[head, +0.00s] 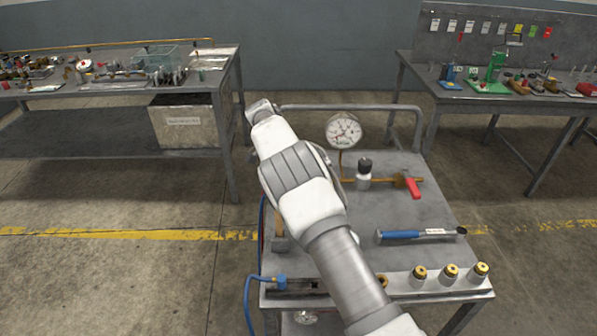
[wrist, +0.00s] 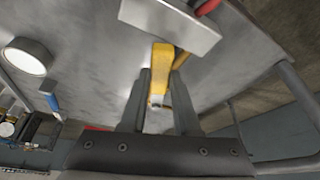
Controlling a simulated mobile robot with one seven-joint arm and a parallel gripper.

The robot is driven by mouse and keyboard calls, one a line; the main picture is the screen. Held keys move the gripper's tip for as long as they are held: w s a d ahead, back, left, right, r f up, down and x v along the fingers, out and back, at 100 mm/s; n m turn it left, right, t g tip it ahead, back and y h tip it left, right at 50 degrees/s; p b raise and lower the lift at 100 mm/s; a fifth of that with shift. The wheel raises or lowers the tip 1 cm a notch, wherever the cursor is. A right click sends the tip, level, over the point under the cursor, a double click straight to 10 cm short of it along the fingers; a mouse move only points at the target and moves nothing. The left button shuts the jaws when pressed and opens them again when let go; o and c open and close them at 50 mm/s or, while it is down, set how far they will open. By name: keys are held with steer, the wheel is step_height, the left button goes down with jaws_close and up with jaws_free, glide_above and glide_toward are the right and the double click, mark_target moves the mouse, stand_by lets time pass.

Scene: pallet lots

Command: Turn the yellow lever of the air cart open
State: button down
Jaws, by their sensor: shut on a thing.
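The yellow lever (wrist: 160,70) shows in the wrist view, running between the two dark fingers of my gripper (wrist: 157,92). My gripper is shut on the lever. A grey metal block (wrist: 170,25) lies just beyond the lever's far end. In the head view my arm covers the lever and my gripper. The air cart (head: 405,215) has a grey top with a pressure gauge (head: 343,131) at the back and a red-handled valve (head: 412,186) on a brass pipe.
Several brass fittings (head: 450,272) stand along the front edge. A blue hose (head: 262,278) hangs at the left. Workbenches (head: 225,75) stand behind, left and right (head: 420,80). Floor beside the cart is clear.

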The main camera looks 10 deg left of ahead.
steer(key=shift+w+a+m+g+p, duration=0.3)
steer(key=shift+w+m+p, duration=0.3)
steer(key=shift+m, duration=0.2)
stand_by(0.4)
steer(key=c, duration=0.6)
jaws_free()
steer(key=shift+d, duration=0.1)
steer(key=shift+c, duration=0.2)
steer(key=p+v, duration=0.5)
steer(key=v, duration=0.2)
steer(key=shift+r, duration=0.25)
steer(key=shift+s, duration=0.1)
steer(key=shift+c, duration=0.3)
